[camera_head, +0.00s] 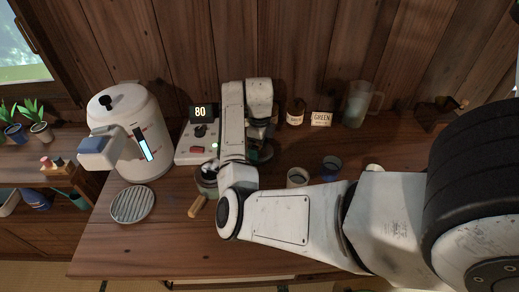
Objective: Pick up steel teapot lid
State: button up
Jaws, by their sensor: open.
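My arm reaches in from the right and bends up over the table. Its wrist points down at the back middle. My gripper (262,138) is open, partly hidden behind my own forearm, just above dark round ware on the tabletop. A metal pot (207,182) with a wooden handle (198,206) stands left of my forearm, partly covered by it. I cannot make out the steel teapot lid for certain; my arm hides part of the area around the gripper.
A white water boiler (140,130) and a white control box (192,150) reading 80 stand left. A round slatted tray (132,204) lies front left. Two cups, pale (297,178) and blue (331,168), stand right of my forearm. A jar (295,112), GREEN sign (321,119) and glass pitcher (357,104) line the back.

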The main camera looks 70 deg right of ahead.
jog(key=shift+f, duration=0.15)
jog(key=c, duration=0.6)
jog(key=shift+c, duration=0.2)
